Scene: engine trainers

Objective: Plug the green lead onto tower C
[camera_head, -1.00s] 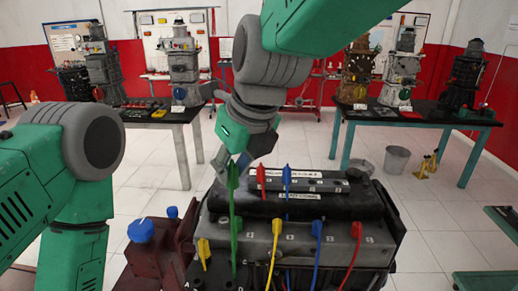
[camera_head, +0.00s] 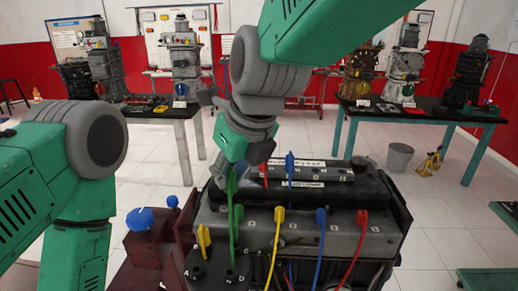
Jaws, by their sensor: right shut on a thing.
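The green lead (camera_head: 232,222) stands nearly upright at the left part of the engine (camera_head: 335,232). Its upper end is at the fingertips of my right gripper (camera_head: 226,172). The gripper is shut on it and points down over the engine's left rear corner. A green connector shows along the lead, and its lower end is near the engine's front left, by dark round sockets.
Another yellow connector (camera_head: 203,238) is at the left. A blue cap (camera_head: 139,219) sits on a dark red part.

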